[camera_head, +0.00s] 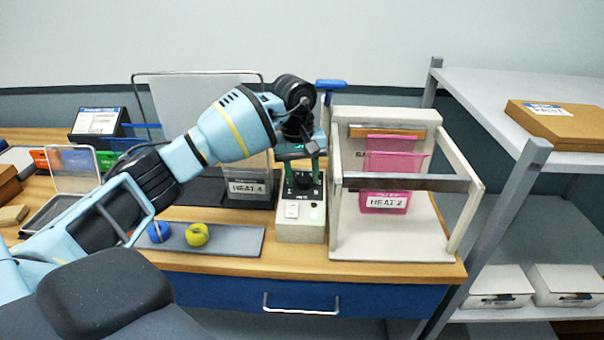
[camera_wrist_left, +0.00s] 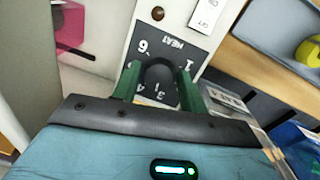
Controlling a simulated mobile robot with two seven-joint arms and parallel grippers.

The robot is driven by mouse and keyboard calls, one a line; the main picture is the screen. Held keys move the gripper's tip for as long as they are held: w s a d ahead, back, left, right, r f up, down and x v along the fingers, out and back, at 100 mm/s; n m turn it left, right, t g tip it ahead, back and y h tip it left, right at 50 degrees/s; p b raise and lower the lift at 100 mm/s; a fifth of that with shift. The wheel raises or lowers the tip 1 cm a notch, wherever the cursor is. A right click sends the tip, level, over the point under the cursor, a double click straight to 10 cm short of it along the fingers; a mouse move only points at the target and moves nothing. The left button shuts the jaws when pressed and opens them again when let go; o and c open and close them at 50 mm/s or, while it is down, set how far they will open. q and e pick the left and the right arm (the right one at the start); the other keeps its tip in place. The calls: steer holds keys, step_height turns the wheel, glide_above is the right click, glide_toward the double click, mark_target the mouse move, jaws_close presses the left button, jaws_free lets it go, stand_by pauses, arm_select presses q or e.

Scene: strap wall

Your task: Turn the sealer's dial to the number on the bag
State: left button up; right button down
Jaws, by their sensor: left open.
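The sealer's pale control box (camera_head: 301,234) stands on the wooden bench, beside a cream frame (camera_head: 392,247). A pink bag (camera_head: 396,163) labelled "HEAT 2" is in that frame. My left gripper (camera_head: 304,176) is over the box, pointing down. In the left wrist view its green fingers (camera_wrist_left: 160,88) are open on either side of the dark dial knob (camera_wrist_left: 158,76); I cannot tell whether they touch it. The black dial plate (camera_wrist_left: 180,50) reads "HEAT", with 6, 1, 3 and 4 visible. The knob's pointer setting is not clear. My right gripper is not in view.
A bin labelled "HEAT 4" (camera_head: 247,189) stands left of the sealer. A metal shelf with a cardboard box (camera_head: 566,125) stands at right.

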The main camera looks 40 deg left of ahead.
arm_select(q)
steer(key=shift+c, duration=0.2)
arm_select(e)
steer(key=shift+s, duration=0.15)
arm_select(q)
steer(key=c, duration=0.6)
steer(key=shift+c, duration=0.2)
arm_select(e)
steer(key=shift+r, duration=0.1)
